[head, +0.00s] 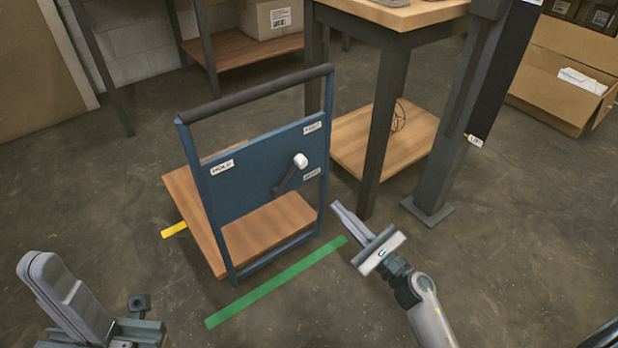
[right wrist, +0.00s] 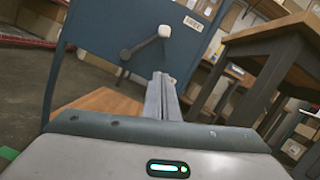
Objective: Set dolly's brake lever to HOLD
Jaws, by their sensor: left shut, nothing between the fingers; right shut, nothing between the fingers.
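The dolly (head: 255,170) has a blue panel with a brake lever (head: 288,180) ending in a white knob (head: 300,160). The lever slants up and right from its pivot, pointing between two right-hand labels too small to read surely. The HOLD label (head: 222,168) is at the panel's left. The right wrist view also shows the lever (right wrist: 142,45) and knob (right wrist: 164,31). My right gripper (head: 336,207) is shut and empty, below and right of the knob, apart from it; its fingers (right wrist: 160,80) point toward the panel. My left gripper (head: 42,264) is shut and empty at lower left.
A workbench (head: 395,25) with a lower shelf stands behind right, beside a dark post (head: 450,150). An open carton (head: 560,85) is at far right.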

